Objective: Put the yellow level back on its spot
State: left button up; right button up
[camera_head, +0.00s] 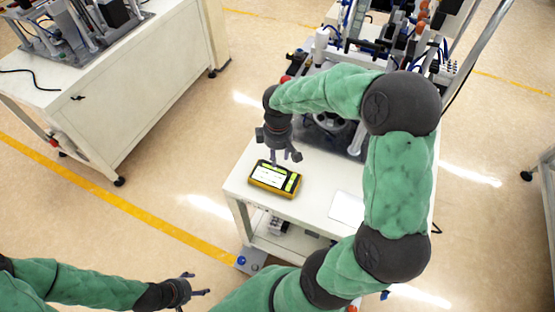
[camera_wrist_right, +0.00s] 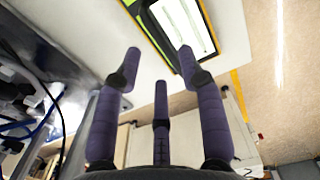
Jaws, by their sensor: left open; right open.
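The yellow level (camera_head: 274,179) is a yellow and black box with pale labels on top. It lies flat near the left front corner of the white table (camera_head: 318,172). My right gripper (camera_head: 286,158) is open and empty just above and behind the level, with its fingers pointing down. In the right wrist view the spread fingers (camera_wrist_right: 160,70) are apart, and the level (camera_wrist_right: 178,28) shows beyond their tips at the top. My left gripper (camera_head: 197,284) is open and empty, low at the left, away from the table.
A machine (camera_head: 385,40) with blue tubing stands on the back of the table. A white sheet or plate (camera_head: 347,207) lies right of the level. Another white bench (camera_head: 120,90) stands at the upper left. The floor between the benches is clear.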

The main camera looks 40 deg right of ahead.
pick_arm(q)
jog(key=shift+r+p, duration=0.7)
jog(key=shift+r, duration=0.25)
pick_arm(e)
notch_tip(320, 180, up, 6)
jog(key=shift+r, duration=0.2)
pick_arm(q)
jog(key=shift+s, duration=0.1)
pick_arm(e)
jog(key=shift+s, duration=0.1)
